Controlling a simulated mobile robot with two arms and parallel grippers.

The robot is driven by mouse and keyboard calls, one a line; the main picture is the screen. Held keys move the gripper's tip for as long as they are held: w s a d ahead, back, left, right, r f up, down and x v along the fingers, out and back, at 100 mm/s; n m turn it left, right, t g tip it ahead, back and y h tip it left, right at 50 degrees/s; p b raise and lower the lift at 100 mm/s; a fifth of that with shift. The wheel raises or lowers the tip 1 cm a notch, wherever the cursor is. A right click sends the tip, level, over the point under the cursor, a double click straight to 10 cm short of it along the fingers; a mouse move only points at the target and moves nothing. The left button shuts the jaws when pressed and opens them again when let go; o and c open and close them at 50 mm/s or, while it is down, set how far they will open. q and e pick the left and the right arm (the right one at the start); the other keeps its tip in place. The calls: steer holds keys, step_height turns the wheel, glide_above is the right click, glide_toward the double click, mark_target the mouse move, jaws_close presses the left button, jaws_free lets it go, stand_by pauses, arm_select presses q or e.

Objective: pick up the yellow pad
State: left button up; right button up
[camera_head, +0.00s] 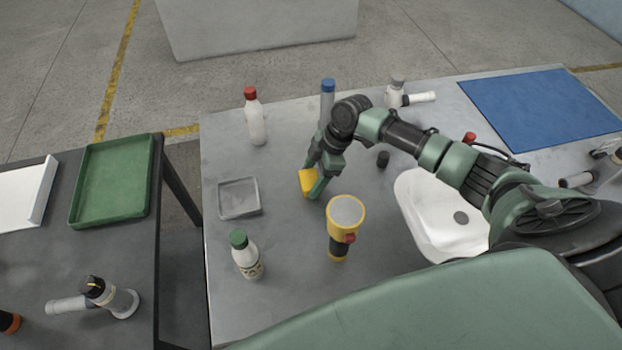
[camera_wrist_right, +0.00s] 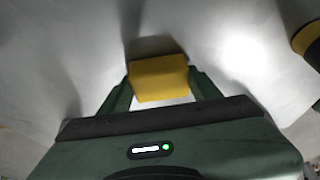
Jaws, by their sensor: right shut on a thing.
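The yellow pad (camera_head: 307,181) is between the fingers of my right gripper (camera_head: 316,186), at the grey table's middle, right of a small grey tray. In the right wrist view the pad (camera_wrist_right: 158,79) sits between the two green fingertips of the right gripper (camera_wrist_right: 160,84), which is shut on it. A dark patch lies along the pad's far edge. I cannot tell whether the pad touches the table. My left gripper is not in view.
A yellow flashlight (camera_head: 345,218) stands close in front of the gripper. The grey tray (camera_head: 240,213), a green-capped bottle (camera_head: 246,254), a red-capped bottle (camera_head: 254,116), a blue-capped bottle (camera_head: 327,98) and a white basin (camera_head: 423,230) surround it. A blue mat (camera_head: 540,107) lies at the far right.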

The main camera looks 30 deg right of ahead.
mark_target(312, 178)
step_height(312, 178, up, 20)
steer(key=b, duration=0.2)
stand_by(0.4)
